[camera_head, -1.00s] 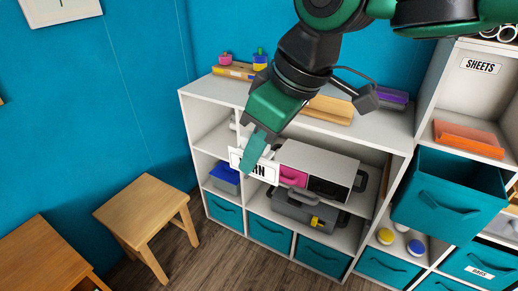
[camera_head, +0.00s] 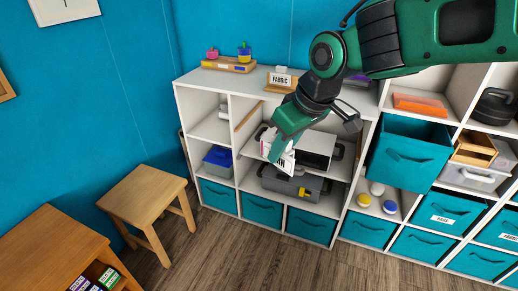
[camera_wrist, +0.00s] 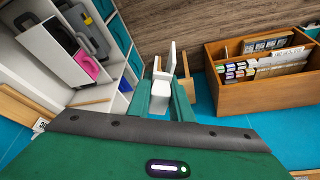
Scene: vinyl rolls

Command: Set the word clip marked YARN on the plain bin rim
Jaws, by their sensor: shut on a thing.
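My gripper (camera_head: 276,152) is shut on the white word clip (camera_head: 285,162), held in the air in front of the low white shelf. The clip is turned and tilted; only the last letters of its word show. In the wrist view the clip (camera_wrist: 169,68) stands between my gripper's fingers (camera_wrist: 172,88), seen nearly edge-on. A teal bin with no label visible (camera_head: 405,157) sticks out of the right-hand shelf, its top rim open and bare. My gripper is left of this bin and apart from it.
The low shelf (camera_head: 205,85) holds grey cases (camera_head: 292,187), and a FABRIC sign (camera_head: 281,80) stands on top. Labelled bins (camera_head: 442,215) sit lower right. A wooden stool (camera_head: 147,200) and table (camera_head: 50,245) stand left. The floor between is clear.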

